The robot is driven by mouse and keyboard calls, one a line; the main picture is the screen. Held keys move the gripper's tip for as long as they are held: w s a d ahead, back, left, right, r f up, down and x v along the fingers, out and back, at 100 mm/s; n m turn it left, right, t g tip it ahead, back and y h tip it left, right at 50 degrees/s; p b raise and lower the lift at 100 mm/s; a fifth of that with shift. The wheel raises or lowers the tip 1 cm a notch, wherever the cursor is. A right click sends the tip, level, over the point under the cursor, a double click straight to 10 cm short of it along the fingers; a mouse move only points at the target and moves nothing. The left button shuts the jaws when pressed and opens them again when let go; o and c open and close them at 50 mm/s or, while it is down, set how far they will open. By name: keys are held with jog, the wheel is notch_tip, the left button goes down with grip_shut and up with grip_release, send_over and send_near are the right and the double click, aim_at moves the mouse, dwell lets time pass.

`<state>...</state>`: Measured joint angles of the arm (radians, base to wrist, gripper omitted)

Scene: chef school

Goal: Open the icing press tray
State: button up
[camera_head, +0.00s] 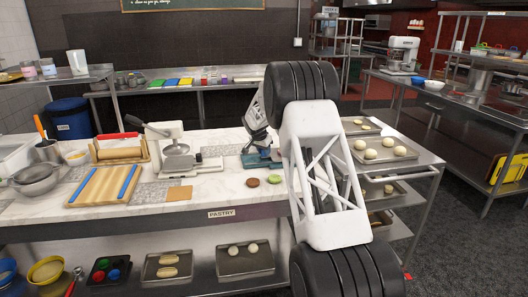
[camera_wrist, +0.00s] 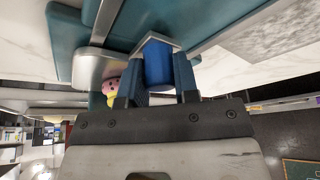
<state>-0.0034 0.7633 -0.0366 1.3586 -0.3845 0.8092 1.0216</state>
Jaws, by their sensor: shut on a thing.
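The teal icing press (camera_head: 256,160) stands on the marble counter, largely hidden behind my arm in the head view. In the wrist view its teal body (camera_wrist: 207,17) fills the top, with a silver rounded part (camera_wrist: 97,68) at left. My gripper (camera_wrist: 158,80) is shut on a blue handle (camera_wrist: 157,62) at the body's edge, one finger on each side. A pink and yellow item (camera_wrist: 110,88) shows beside the left finger, partly hidden. I cannot tell how far the tray is out.
A white press (camera_head: 172,150), a wooden board with blue rails (camera_head: 105,186) and a rolling pin stand to the left. Brown and green rounds (camera_head: 273,179) lie in front of the teal press. Dough trays (camera_head: 385,150) sit to the right.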

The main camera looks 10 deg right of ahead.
grip_shut()
jog(key=a, duration=1.3)
jog(key=shift+f, duration=0.1)
jog(key=o, duration=0.9)
grip_release()
jog(key=shift+v, duration=3.95)
